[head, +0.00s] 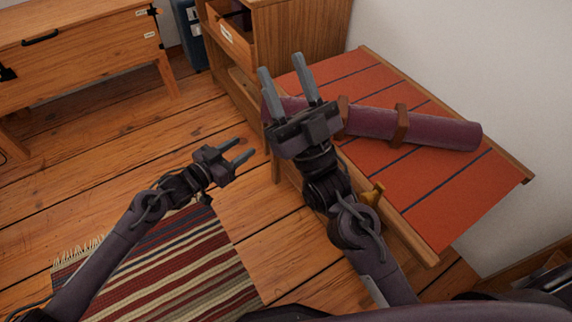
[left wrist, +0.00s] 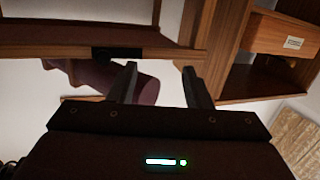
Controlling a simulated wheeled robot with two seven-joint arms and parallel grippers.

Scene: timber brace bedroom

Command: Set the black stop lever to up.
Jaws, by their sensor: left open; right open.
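A small black piece (left wrist: 117,54) sits on a wooden rail in the left wrist view. I cannot tell whether it is the stop lever or how it is set. My left gripper (head: 246,149) is open and empty, over the floor left of the red-topped bench (head: 450,205). In the left wrist view its fingers (left wrist: 160,68) show apart, with the black piece beyond and left of them. My right gripper (head: 281,63) is open and empty, above the bench's far left end. My right arm hides part of the bench's front edge.
A purple roll (head: 440,130) with wooden holders lies on the bench. A wooden cabinet (head: 295,35) stands behind. A wooden chest (head: 85,50) with black fittings stands far left. A striped rug (head: 165,270) lies on the floor.

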